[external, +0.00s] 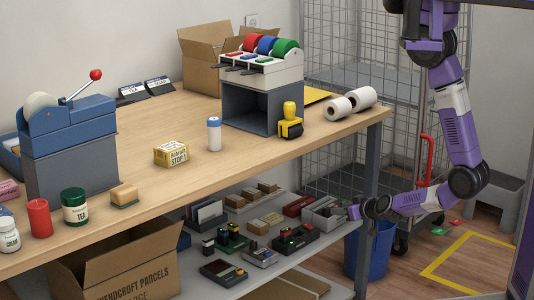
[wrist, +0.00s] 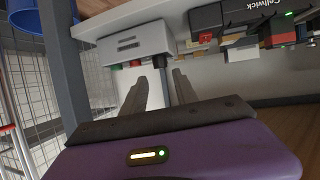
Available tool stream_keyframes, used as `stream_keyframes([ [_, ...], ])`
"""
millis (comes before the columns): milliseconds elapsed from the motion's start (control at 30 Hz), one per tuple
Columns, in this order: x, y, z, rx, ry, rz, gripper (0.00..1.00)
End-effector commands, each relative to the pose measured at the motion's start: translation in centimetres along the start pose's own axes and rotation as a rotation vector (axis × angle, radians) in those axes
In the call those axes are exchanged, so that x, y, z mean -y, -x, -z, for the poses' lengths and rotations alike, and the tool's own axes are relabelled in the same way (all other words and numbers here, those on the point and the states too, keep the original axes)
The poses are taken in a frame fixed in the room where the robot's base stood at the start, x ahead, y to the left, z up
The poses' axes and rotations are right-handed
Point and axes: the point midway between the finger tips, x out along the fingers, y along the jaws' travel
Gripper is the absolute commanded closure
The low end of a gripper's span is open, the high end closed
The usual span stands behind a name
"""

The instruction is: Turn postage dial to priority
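My gripper (external: 354,212) is low at the right end of the lower shelf, near a grey box (external: 325,213). In the wrist view its two grey fingers (wrist: 168,76) are apart, with a dark upright bar visible in the gap. A pale grey box-like device (wrist: 136,44) with a dark slot and small red and green parts lies just beyond the fingertips. I see no contact with it. I cannot make out a postage dial or its setting in either view.
The lower shelf holds several small devices, including a black one marked "Cellwick" (wrist: 262,12). The tabletop (external: 165,120) is above, with a table leg (external: 372,165) beside my arm. A blue bin (external: 368,252) stands below my gripper. A wire cage (external: 345,50) is behind.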

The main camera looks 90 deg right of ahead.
Motion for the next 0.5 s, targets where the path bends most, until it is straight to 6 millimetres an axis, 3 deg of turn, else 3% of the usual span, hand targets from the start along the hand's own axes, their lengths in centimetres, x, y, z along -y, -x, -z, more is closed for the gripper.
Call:
stream_keyframes([
  [500, 0.1, -6.8, -0.1, -0.002, 0.002, 0.003, 0.65],
])
